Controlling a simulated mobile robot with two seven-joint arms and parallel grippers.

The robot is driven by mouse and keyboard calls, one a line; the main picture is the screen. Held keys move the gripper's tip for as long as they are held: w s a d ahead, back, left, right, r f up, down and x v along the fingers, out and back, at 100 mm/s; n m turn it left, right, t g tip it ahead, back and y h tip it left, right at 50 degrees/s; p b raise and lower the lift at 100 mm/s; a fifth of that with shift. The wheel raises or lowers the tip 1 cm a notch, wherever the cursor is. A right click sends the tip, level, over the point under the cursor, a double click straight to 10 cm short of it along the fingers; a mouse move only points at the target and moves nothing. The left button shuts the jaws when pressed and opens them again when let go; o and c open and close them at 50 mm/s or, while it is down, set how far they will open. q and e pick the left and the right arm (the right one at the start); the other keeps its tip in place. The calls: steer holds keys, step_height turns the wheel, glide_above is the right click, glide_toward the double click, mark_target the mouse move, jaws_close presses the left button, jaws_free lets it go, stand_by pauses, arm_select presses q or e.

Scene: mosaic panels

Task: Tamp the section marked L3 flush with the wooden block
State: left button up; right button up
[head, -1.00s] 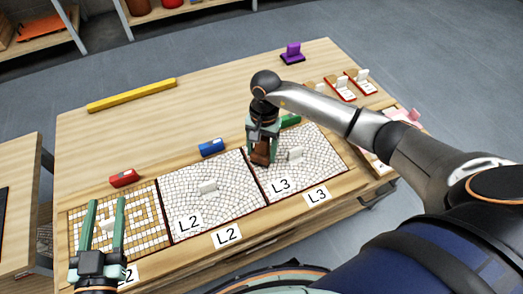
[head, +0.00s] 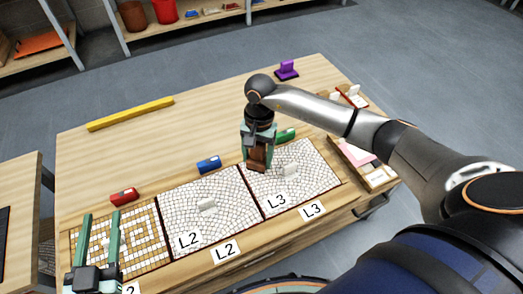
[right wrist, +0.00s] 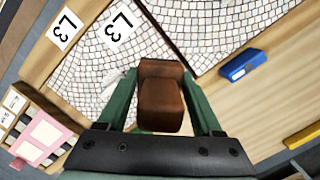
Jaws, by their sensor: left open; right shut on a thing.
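The L3 section (head: 313,180) is the right-hand panel of white mosaic on the table, with a small white upright piece (head: 290,169) on it. My right gripper (head: 258,154) is shut on the brown wooden block (head: 257,163), at the left back part of L3. The block also fills the middle of the right wrist view (right wrist: 161,95), between the green fingers. Whether it touches the tiles I cannot tell. My left gripper (head: 98,238) is open and empty over the left, yellow-patterned panel (head: 150,238).
The L2 panel (head: 215,220) lies between the other two. Red (head: 124,197), blue (head: 209,164) and green (head: 286,135) blocks stand behind the panels. A yellow bar (head: 130,113) and a purple tool (head: 287,70) lie farther back. Pink-and-white items lie at the right edge.

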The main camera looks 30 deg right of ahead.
steer(key=shift+f, duration=0.1)
steer(key=b, duration=0.5)
glide_above(258, 179)
step_height(258, 179, down, 6)
steer(key=shift+w+r, duration=0.1)
steer(key=shift+r, duration=0.1)
steer(key=shift+f+b, duration=0.7)
stand_by(1.4)
steer(key=shift+r+p, duration=2.25)
steer(key=shift+r, duration=1.35)
